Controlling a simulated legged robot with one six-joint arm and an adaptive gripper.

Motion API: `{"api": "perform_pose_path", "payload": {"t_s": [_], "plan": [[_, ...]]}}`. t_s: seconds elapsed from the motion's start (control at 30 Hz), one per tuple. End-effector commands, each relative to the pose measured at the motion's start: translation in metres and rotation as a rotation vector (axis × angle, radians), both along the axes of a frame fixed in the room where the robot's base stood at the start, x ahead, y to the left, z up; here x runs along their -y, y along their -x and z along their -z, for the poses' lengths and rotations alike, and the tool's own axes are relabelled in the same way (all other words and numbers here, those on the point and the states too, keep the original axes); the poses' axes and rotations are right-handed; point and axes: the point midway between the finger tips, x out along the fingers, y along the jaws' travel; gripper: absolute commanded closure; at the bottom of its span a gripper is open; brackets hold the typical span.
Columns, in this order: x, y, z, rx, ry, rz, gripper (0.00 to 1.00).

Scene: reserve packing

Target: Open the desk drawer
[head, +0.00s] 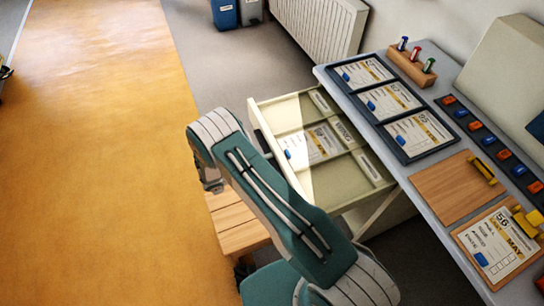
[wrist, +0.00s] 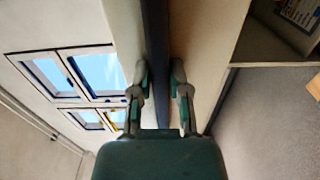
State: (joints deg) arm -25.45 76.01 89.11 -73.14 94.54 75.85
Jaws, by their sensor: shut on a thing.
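The desk drawer (head: 297,185) stands pulled out from under the desk in the head view, its inside showing. It has dividers and holds a card with a blue mark (head: 318,143). A dark handle bar (head: 262,132) shows at its front, beside my arm, which hides much of the front. In the wrist view the dark bar (wrist: 155,40) runs between the fingers of my gripper (wrist: 159,80), against the pale drawer front (wrist: 207,40). My gripper is shut on this handle. In the head view my gripper is mostly hidden by my arm.
The grey desk (head: 440,196) carries framed cards, a wooden block with pens (head: 411,67), a wooden board (head: 452,187) and a clipboard (head: 497,240). A slatted wooden bench (head: 235,222) stands below the drawer front. The yellow floor (head: 100,150) at left is clear.

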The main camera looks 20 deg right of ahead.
Motion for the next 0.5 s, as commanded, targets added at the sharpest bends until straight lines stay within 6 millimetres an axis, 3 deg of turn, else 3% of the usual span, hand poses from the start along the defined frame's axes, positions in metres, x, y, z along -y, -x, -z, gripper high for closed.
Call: {"api": "perform_pose_path", "payload": {"t_s": [0.27, 0.3, 0.37, 0.5], "plan": [[0.0011, 0.0029, 0.0047, -0.009, -0.007, 0.004, 1.0], [0.0012, 0.0029, 0.0047, -0.01, -0.007, 0.004, 0.73], [0.0013, 0.0028, 0.0045, -0.009, -0.006, 0.004, 0.46], [0.0009, 0.0019, 0.003, -0.006, -0.004, 0.003, 0.43]]}}
